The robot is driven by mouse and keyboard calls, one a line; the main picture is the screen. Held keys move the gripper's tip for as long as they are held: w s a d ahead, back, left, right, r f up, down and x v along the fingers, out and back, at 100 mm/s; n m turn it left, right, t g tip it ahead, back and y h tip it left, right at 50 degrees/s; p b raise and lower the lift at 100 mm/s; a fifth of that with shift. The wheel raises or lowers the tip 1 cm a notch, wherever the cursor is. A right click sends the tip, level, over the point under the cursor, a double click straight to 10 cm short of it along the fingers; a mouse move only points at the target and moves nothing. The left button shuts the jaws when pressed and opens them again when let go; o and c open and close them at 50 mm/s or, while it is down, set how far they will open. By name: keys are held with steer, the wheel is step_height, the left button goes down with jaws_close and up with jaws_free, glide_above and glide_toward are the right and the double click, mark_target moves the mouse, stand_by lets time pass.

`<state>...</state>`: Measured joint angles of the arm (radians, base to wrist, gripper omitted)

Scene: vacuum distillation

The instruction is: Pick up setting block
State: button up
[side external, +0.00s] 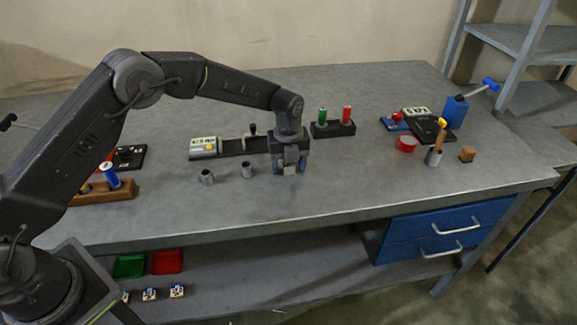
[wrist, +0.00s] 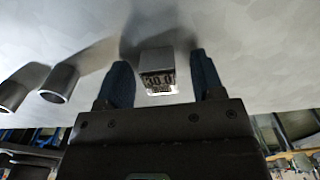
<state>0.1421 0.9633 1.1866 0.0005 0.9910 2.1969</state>
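A small grey block (wrist: 157,66) with a "30.0" marking, which looks like the setting block, stands on the bench in the wrist view. My gripper (side external: 290,168) is low over the middle of the bench, pointing down. Its two blue fingers are open, one on each side of the block in the wrist view. Bare bench shows between the block and the right finger; the gap at the left finger is narrow. In the side view the gripper hides the block.
Two grey metal cylinders (side external: 247,170) (side external: 206,177) stand left of my gripper. Behind it are a long dark device with a display (side external: 204,147) and a black holder (side external: 333,129) with green and red pieces. A small brown cube (side external: 467,154) sits far right.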

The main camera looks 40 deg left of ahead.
steer(key=c, duration=1.1)
steer(key=shift+o, duration=0.2)
steer(key=shift+r, duration=0.2)
